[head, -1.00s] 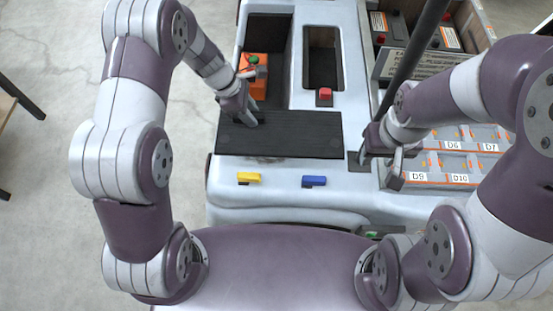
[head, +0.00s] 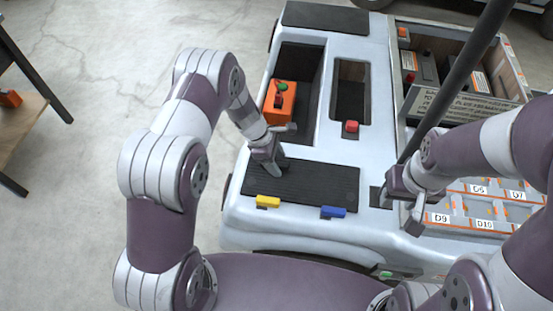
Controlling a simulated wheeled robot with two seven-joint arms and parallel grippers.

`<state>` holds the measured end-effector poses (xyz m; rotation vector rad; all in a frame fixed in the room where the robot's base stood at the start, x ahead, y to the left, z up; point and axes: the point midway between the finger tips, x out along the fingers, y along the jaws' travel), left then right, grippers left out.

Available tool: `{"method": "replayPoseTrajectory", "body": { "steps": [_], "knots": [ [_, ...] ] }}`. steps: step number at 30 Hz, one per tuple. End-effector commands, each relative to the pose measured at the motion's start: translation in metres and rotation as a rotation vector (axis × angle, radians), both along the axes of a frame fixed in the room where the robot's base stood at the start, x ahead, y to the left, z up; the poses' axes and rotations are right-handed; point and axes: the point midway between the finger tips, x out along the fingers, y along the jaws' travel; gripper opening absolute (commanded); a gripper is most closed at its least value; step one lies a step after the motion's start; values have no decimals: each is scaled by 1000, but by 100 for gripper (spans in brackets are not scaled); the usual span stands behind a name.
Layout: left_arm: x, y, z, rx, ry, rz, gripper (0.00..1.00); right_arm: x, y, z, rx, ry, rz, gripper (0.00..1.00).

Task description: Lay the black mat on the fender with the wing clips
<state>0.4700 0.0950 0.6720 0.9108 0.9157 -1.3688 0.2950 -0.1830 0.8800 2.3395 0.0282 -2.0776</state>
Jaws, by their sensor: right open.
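The black mat (head: 315,187) lies flat on the pale fender (head: 290,230) at the cart's near end. Its front edge reaches the yellow clip (head: 267,201) and the blue clip (head: 333,212); I cannot tell whether it is under them. My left gripper (head: 270,160) points down at the mat's rear left part, fingers touching or just above it. The view does not show whether it is open or shut, or grips the mat's edge. My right gripper (head: 402,208) is open, right of the mat, by the foot of a dark pole (head: 465,70).
An orange battery (head: 280,102) sits in the open left compartment behind the mat. A red knob (head: 351,127) stands by the second compartment. Labelled trays (head: 470,208) and a battery crate (head: 475,65) lie right. A bench (head: 25,120) stands at the far left.

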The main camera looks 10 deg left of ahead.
Motion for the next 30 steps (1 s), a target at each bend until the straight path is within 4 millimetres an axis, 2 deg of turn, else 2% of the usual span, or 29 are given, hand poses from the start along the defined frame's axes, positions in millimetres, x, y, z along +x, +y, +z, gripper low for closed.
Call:
{"method": "replayPoseTrajectory", "body": {
  "steps": [5,7,18,23,26,29,30],
  "knots": [
    [0,1,2,0,-1,0,60,0,0,0,0,0,0,43],
    [1,3,10,0,-4,2,60,0,0,2,0,0,0,43],
    [0,38,92,0,-1,2,60,0,0,13,0,0,0,43],
    [2,44,111,-5,-1,25,60,0,0,14,0,0,0,43],
    [16,36,131,-54,-3,296,60,0,0,14,0,0,0,43],
    [41,34,171,-200,43,956,60,0,0,14,0,0,0,43],
    [46,42,188,-287,92,1299,60,0,0,14,0,0,0,43]
  ]
}}
